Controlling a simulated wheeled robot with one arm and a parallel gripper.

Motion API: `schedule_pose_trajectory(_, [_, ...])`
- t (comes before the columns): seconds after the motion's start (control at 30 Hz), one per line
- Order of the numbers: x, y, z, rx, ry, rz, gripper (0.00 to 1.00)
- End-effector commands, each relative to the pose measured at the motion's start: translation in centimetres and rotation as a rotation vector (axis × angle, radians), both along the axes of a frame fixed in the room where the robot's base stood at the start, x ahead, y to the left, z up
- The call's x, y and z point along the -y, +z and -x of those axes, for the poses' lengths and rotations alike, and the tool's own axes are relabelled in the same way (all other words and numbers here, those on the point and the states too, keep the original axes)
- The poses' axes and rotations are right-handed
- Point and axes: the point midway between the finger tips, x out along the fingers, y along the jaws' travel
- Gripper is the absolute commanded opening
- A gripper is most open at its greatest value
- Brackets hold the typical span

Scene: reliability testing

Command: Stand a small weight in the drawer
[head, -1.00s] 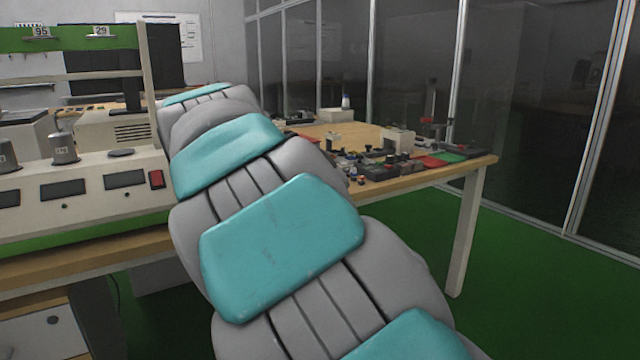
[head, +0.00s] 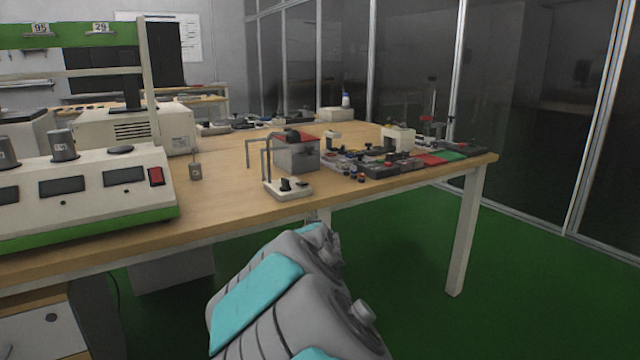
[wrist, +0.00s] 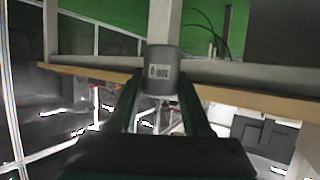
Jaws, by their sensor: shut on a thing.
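My gripper (wrist: 160,94) is shut on a grey cylindrical weight (wrist: 161,62) with a small white label in the wrist view. The weight is held between the two dark fingers. In the head view my arm hides the gripper and the held weight. A white drawer front (head: 42,328) with a dark round spot shows at the lower left under the table, with a brown surface behind its top edge. I cannot tell how far it is open. A small hooked weight (head: 195,171) stands on the table beside the console.
The wooden table (head: 225,205) spans the middle. A white and green console (head: 90,190) with displays carries more grey weights (head: 63,146). A grey box device (head: 297,154) and several small parts stand at the right. Green floor (head: 400,290) is open in front.

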Motion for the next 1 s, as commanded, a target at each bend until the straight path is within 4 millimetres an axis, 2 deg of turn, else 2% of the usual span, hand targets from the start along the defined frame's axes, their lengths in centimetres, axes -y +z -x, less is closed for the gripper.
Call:
schedule_pose_trajectory(0.03, [2.4,-1.3,0.3,-0.003,-0.04,0.002,0.0])
schedule_pose_trajectory(0.2, [9.4,-4.3,1.6,-0.003,-0.151,0.001,0.0])
schedule_pose_trajectory(0.4, [14.5,-5.8,3.1,0.0,-0.23,0.0,0.0])
schedule_pose_trajectory(0.57, [16.0,-6.6,3.3,0.001,-0.243,-0.002,0.0])
schedule_pose_trajectory(0.67, [16.7,-8.2,2.7,-0.005,-0.224,-0.002,0.0])
schedule_pose_trajectory(0.83, [17.4,-12.7,1.4,-0.01,-0.138,-0.003,0.0])
schedule_pose_trajectory(1.0, [16.9,-16.8,0.7,-0.007,-0.038,-0.002,0.0])
